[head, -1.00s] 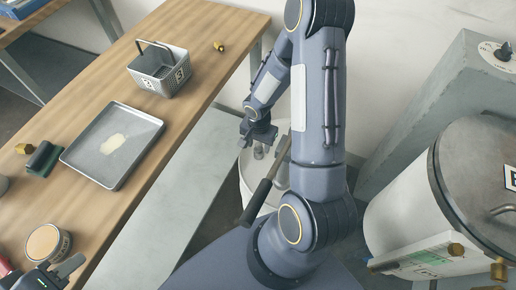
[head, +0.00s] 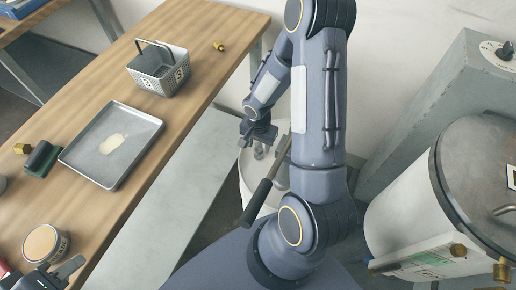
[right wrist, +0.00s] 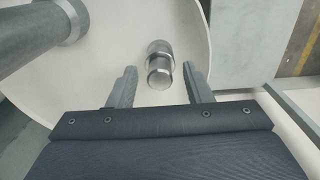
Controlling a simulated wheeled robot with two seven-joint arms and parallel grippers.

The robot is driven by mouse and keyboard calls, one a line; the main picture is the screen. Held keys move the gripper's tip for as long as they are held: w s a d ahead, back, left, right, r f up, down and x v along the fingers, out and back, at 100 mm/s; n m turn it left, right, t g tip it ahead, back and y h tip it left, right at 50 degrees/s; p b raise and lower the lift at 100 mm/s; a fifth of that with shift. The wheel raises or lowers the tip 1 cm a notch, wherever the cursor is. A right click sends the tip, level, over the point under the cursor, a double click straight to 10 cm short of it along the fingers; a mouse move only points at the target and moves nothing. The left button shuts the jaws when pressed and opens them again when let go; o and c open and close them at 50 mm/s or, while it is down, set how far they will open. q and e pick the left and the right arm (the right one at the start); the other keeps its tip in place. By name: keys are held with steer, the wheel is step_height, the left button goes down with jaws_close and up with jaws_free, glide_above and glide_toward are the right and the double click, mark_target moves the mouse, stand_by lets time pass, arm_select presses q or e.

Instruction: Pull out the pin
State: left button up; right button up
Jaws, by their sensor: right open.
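The pin (right wrist: 160,66) is a short, shiny, stepped metal cylinder on a pale round disc (right wrist: 110,75) in the right wrist view. In the head view the pin (head: 259,151) is small, just below my right gripper (head: 262,136). In the right wrist view the open fingers of my right gripper (right wrist: 158,82) lie on either side of the pin, with gaps on both sides. Whether they are down at its height is unclear. My left gripper (head: 58,275) is partly in view at the bottom left of the head view, and its opening is unclear.
A bar with a black handle (head: 256,201) slants up beside the disc, close to my right arm. A thick grey cylinder (right wrist: 35,32) stands left of the pin. The wooden table (head: 180,100) holds a tray (head: 78,160), a basket (head: 142,75) and a tin (head: 62,246). A white drum (head: 400,215) stands right.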

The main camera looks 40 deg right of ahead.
mark_target(259, 145)
stand_by(0.4)
jaws_close()
steer(key=shift+r, duration=0.15)
steer(key=shift+r+p, duration=1.65)
steer(key=shift+r, duration=1.2)
steer(key=shift+r, duration=0.1)
